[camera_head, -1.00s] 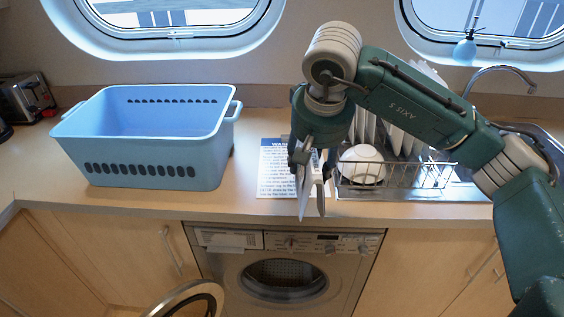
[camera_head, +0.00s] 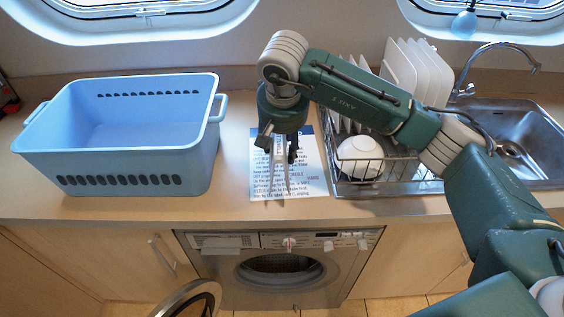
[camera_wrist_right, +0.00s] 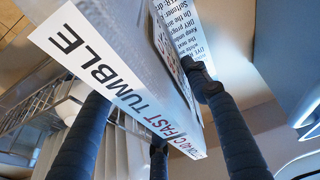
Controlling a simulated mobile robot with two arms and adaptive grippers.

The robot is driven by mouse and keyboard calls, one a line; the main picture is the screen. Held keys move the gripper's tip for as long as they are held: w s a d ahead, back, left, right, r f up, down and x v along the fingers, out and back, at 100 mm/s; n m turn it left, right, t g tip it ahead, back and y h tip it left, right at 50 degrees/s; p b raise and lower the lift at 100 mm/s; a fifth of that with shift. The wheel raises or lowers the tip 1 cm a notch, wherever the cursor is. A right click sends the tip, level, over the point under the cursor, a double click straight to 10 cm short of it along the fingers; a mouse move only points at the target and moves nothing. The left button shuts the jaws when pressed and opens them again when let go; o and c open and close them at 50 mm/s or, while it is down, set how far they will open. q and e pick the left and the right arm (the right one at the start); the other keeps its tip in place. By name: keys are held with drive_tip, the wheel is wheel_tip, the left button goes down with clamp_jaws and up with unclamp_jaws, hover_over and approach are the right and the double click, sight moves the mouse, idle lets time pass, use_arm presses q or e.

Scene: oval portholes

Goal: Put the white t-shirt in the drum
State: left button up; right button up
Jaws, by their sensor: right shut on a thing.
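My right gripper (camera_head: 277,155) points down over the counter in front of the printed card, well above the washing machine (camera_head: 285,262). It is shut on a thin, stiff-looking white thing (camera_wrist_right: 115,70) with dark lettering, such as "TUMBLE", which shows between the fingers in the wrist view. In the head view this held thing (camera_head: 284,175) is nearly edge-on; I cannot tell whether it is the t-shirt. No other t-shirt is seen. The machine's round drum opening (camera_head: 281,272) is dark, and its door (camera_head: 190,302) stands open at lower left. My left gripper is out of view.
A blue basket (camera_head: 125,170) stands left on the counter. The printed card (camera_head: 312,175) lies behind the gripper. A dish rack (camera_head: 402,170) with a white bowl (camera_head: 360,155) and plates stands right, beside the sink (camera_head: 525,130). The counter's front edge lies above the machine.

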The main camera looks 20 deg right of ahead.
wheel_tip(320, 180, down, 8)
drive_tip(key=shift+r+p, duration=0.15)
drive_tip(key=shift+p, duration=0.7)
drive_tip(key=shift+s, duration=0.1)
drive_tip(key=o, duration=1.2)
